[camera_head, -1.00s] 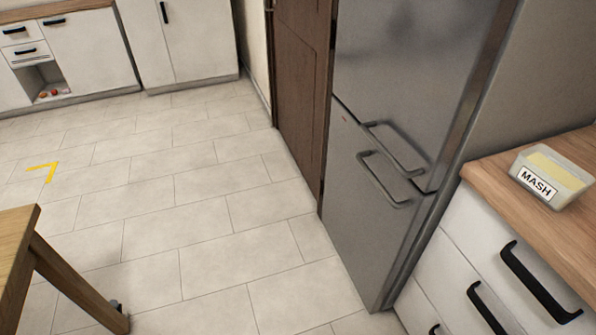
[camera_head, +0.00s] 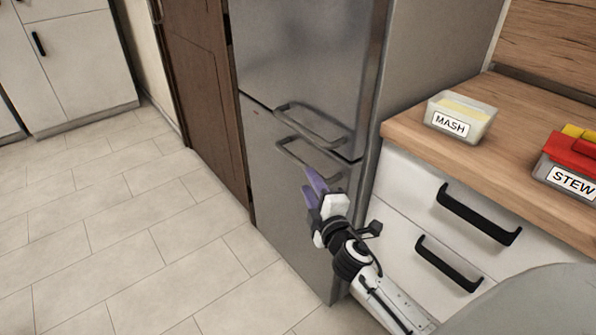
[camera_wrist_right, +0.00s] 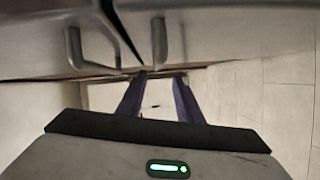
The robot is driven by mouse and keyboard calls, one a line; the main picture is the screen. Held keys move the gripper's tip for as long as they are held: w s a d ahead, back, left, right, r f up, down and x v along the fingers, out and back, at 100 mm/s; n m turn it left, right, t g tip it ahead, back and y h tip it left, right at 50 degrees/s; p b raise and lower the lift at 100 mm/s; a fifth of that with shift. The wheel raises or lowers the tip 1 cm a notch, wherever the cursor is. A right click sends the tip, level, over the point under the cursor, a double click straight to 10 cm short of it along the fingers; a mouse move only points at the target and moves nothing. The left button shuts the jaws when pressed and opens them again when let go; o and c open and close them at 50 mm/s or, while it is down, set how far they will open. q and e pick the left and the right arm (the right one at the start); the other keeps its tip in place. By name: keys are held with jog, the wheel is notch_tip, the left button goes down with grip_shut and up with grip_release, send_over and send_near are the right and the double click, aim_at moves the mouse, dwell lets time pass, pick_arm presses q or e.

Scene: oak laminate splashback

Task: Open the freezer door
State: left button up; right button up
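The grey steel fridge-freezer has an upper door (camera_head: 300,60) and a lower freezer door (camera_head: 272,200), both closed with a dark seam between them. The upper handle (camera_head: 312,122) and the lower handle (camera_head: 296,150) are metal bars close to that seam. My right gripper (camera_head: 312,184) is in front of the lower door, just below and right of the lower handle. In the right wrist view its purple fingers (camera_wrist_right: 158,90) are apart with nothing between them. The lower handle (camera_wrist_right: 159,42) shows there beyond the fingertips, and the upper handle (camera_wrist_right: 88,50) to its left. My left gripper is out of view.
A wooden counter (camera_head: 400,132) with white drawers (camera_head: 410,190) stands right of the fridge, close to my right arm. On it are a MASH tub (camera_head: 460,108) and a red-topped STEW tub (camera_head: 575,150). Left of the fridge are a brown door (camera_head: 205,90) and clear tiled floor (camera_head: 130,220).

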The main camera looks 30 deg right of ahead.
aim_at(299, 160)
jog(key=x, duration=0.7)
jog(key=b+x, duration=0.1)
jog(key=x, duration=0.2)
jog(key=shift+w+d+r, duration=0.15)
jog(key=shift+r, duration=0.1)
grip_shut()
